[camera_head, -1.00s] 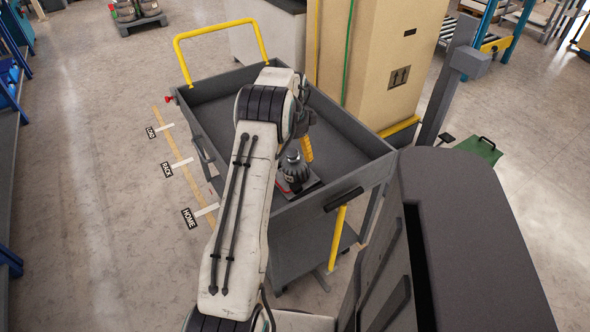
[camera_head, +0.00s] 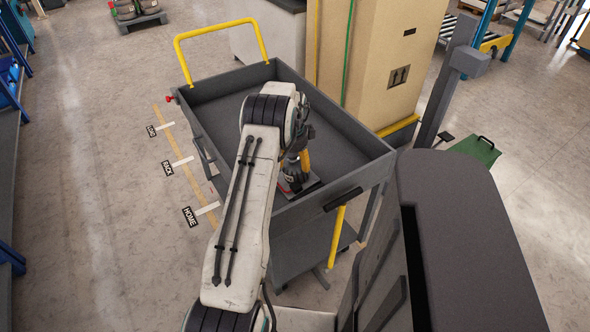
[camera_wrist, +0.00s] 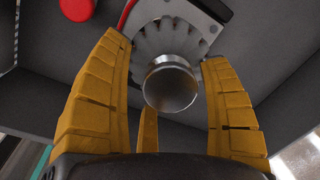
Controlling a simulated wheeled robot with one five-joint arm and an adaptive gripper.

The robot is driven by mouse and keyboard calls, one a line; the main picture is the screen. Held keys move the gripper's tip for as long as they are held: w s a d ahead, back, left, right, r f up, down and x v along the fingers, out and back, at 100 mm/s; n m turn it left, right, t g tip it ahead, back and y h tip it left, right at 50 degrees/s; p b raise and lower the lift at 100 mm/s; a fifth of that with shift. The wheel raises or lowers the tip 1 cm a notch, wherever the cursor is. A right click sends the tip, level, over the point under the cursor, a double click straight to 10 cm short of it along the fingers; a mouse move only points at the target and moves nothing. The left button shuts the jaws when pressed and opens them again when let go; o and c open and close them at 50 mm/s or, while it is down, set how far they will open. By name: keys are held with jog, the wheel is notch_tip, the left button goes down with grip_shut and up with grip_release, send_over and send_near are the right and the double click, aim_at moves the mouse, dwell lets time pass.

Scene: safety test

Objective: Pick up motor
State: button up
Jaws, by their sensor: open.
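The motor (camera_head: 297,171) is a dark grey ribbed body on a flat plate, in the near end of the grey cart's tray in the head view. In the wrist view the motor (camera_wrist: 170,85) shows its round shiny metal end and ribbed housing. My gripper (camera_wrist: 170,75) has yellow fingers spread on the left and right of the motor, with a third finger below. The fingers look open around it, and I cannot tell whether any touches it. In the head view my gripper (camera_head: 303,160) is partly hidden behind my arm, just over the motor.
The cart's tray (camera_head: 345,140) has raised grey walls close around the motor. A tall cardboard box (camera_head: 385,60) stands beyond the cart's right side. A red round thing (camera_wrist: 77,8) lies near the motor in the wrist view. The tray's far end is empty.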

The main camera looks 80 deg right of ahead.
jog(key=shift+a+f, duration=0.1)
jog(key=c, duration=1.2)
jog(key=shift+r, duration=0.25)
